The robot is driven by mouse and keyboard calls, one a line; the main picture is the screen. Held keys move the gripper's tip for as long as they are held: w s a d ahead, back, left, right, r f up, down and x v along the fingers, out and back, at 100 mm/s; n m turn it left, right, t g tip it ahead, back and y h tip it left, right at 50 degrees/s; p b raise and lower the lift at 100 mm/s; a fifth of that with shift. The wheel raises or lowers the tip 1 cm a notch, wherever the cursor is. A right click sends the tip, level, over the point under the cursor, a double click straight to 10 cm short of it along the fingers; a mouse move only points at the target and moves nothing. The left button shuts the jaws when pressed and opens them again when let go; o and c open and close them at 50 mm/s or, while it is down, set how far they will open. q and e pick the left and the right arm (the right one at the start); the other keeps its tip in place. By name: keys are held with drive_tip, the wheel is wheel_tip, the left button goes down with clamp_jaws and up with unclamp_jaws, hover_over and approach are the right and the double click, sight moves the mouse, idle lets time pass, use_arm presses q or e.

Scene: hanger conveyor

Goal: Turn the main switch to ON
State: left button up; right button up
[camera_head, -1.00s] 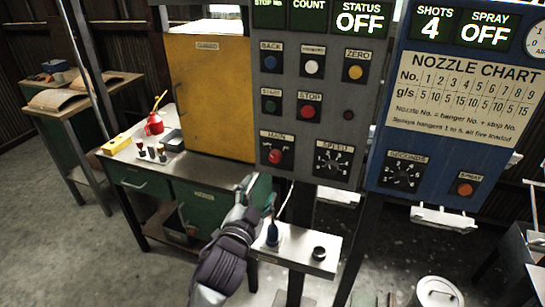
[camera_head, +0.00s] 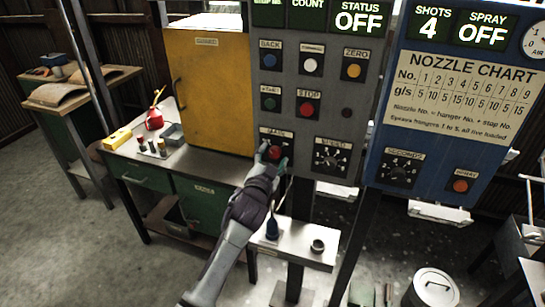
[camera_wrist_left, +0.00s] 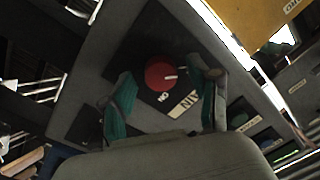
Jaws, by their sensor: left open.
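The main switch is a round red knob (camera_head: 274,153) with a pale pointer line, on a black plate low on the grey control panel (camera_head: 322,100). In the left wrist view the red knob (camera_wrist_left: 160,76) sits between and just beyond my open fingers, with the ON mark near it and part of its label showing. My left gripper (camera_head: 274,160) is right in front of the knob; its green-padded fingertips (camera_wrist_left: 163,100) stand apart on either side. I cannot tell whether they touch it. The status display (camera_head: 360,20) reads OFF. My right gripper is not in view.
The speed dial (camera_head: 331,157) is close to the right of the switch, and the red stop button (camera_head: 309,110) is above it. A yellow cabinet (camera_head: 208,92) stands to the left.

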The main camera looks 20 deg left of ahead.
use_arm(q)
drive_tip(key=c, duration=1.2)
drive_tip(key=shift+o, duration=0.2)
